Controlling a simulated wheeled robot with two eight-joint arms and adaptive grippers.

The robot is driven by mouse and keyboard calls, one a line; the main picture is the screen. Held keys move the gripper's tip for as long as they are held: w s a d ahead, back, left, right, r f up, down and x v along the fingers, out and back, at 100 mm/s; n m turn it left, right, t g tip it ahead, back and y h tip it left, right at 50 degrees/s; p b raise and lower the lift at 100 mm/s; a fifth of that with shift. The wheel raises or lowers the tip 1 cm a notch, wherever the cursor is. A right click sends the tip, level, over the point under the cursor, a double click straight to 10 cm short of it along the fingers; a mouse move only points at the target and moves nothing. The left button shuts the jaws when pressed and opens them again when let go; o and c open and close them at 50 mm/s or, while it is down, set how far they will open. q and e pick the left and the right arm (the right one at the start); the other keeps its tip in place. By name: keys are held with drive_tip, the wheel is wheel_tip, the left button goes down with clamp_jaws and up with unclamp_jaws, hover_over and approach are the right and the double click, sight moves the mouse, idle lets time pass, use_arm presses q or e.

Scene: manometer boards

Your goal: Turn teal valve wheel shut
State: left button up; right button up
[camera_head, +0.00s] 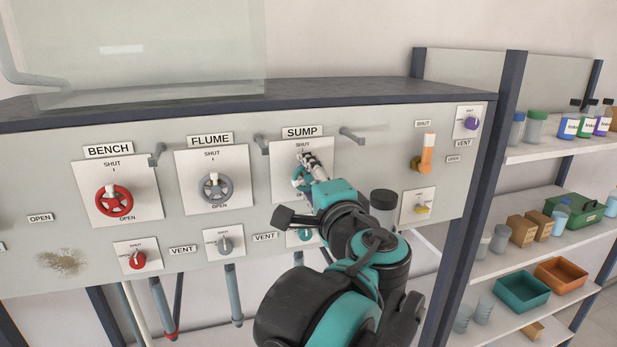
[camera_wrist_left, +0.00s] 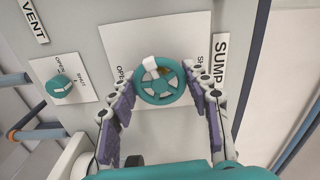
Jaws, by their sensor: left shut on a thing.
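The teal valve wheel (camera_wrist_left: 158,83) sits on the white plate (camera_wrist_left: 180,35) under the SUMP label (camera_head: 302,132). In the wrist view its white mark (camera_wrist_left: 151,66) is on the rim side toward the picture's top, between the OPEN and SHUT prints. My left gripper (camera_head: 308,165) is shut on the wheel, one finger on each side of it; the fingers (camera_wrist_left: 166,98) also show in the wrist view. In the head view the wheel (camera_head: 298,180) is partly hidden by the gripper. My right gripper is not in view.
A red BENCH wheel (camera_head: 114,201) and a grey FLUME wheel (camera_head: 214,189) are to the left. Below are small vent knobs, red (camera_head: 137,260), grey (camera_head: 225,245) and teal (camera_wrist_left: 60,88). An orange-handled lever (camera_head: 427,155) is at right, beside shelves (camera_head: 530,250).

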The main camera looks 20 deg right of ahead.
use_arm(q)
drive_tip(key=m, duration=0.5)
drive_tip(key=shift+m, duration=0.3)
drive_tip(key=m, duration=1)
drive_tip(key=shift+f+m, duration=0.1)
drive_tip(key=shift+m, duration=0.3)
drive_tip(key=m, duration=0.4)
drive_tip(key=shift+m, duration=0.3)
drive_tip(key=shift+f, duration=0.1)
drive_tip(key=o, duration=1.2)
drive_tip(key=shift+s, duration=0.1)
